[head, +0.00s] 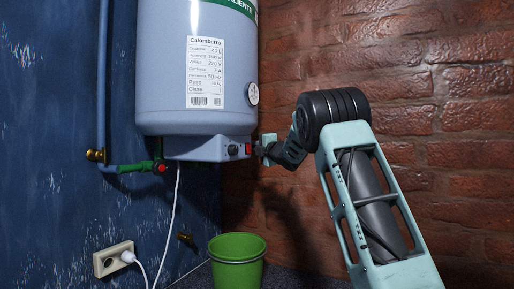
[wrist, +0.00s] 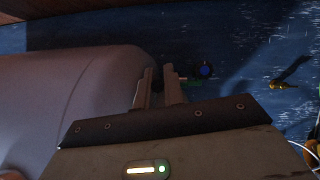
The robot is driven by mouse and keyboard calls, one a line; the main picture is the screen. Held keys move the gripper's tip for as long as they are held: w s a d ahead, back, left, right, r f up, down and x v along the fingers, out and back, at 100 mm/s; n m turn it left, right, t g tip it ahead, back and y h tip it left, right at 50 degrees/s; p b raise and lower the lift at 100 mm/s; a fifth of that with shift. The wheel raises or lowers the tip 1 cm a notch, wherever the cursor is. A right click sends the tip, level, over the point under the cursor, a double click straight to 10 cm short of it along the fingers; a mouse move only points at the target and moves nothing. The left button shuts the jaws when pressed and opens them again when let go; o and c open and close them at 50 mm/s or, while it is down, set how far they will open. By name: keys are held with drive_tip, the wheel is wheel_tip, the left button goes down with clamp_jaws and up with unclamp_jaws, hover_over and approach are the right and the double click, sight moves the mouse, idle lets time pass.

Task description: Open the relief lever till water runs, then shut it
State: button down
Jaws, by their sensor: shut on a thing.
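The water heater (head: 190,75) is a pale blue-grey tank on the dark blue wall, with a small box underneath carrying a black knob (head: 232,150) and a red piece (head: 248,149). My gripper (head: 262,148) is at the right end of this box, reaching in from the right. In the wrist view my gripper (wrist: 162,78) has its two fingers close together, with the tank filling the left side. It is shut on a small dark part, which I take to be the relief lever; the fingers hide most of it, and its angle cannot be told. No running water is visible.
A green bucket (head: 237,262) stands below the heater. A valve with a red handle (head: 160,168) is on the pipe at left. A brass outlet (head: 185,239) is low on the wall, near a socket (head: 113,259) with a white plug and cord. A brick wall (head: 440,120) bounds the right.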

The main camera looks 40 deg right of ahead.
drive_tip(key=c, duration=1.5)
unclamp_jaws()
drive_tip(key=shift+s+a+f+b, duration=0.1)
drive_tip(key=shift+s+b, duration=0.2)
drive_tip(key=shift+s, duration=0.05)
drive_tip(key=b+v, duration=0.7)
drive_tip(key=v, duration=0.9)
drive_tip(key=shift+s, duration=0.35)
